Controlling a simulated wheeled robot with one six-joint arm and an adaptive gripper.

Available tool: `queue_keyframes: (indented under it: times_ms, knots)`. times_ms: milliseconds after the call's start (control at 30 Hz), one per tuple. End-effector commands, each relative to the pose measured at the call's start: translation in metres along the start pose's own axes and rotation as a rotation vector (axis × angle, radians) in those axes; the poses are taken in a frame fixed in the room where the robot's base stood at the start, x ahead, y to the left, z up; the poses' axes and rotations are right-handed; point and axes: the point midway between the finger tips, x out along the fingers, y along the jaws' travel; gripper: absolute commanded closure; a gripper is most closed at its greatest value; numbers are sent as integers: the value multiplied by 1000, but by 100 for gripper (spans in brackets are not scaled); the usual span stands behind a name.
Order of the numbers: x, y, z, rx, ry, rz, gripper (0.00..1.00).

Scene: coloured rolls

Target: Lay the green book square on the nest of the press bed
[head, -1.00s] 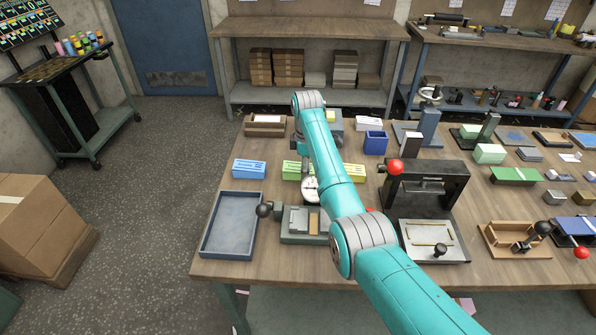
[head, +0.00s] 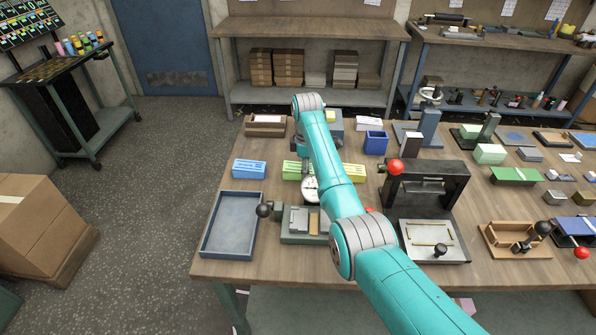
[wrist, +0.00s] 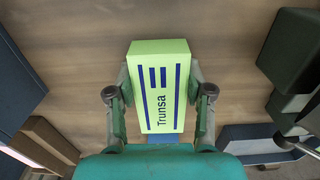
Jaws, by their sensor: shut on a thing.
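The green book (wrist: 160,88), a pale green block with dark blue stripes and the word "Trunsa", is between the fingers of my gripper (wrist: 160,98) in the wrist view. The gripper is shut on its two long sides. In the head view a green book (head: 290,170) shows partly behind my arm, which hides most of the gripper. I cannot tell whether the book is clear of the table. The black press (head: 425,183) stands to the right of my arm. Its pale bed (head: 419,253) lies in front, with thin yellowish bars around the nest (head: 428,235).
A blue block (head: 249,169) and a yellow one (head: 354,173) flank the green book. A blue-grey tray (head: 230,225) and a grey fixture (head: 293,238) lie nearer the front edge. A blue bin (head: 375,142) stands behind.

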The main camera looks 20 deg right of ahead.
Motion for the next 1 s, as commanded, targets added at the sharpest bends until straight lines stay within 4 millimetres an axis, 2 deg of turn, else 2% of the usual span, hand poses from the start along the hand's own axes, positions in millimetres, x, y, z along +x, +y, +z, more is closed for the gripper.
queue_keyframes:
  times_ms: [167, 1000]
  knots:
    - [-4, 0, 0, 0, 0, 1, 76]
    - [-58, 0, 0, 0, 0, 1, 76]
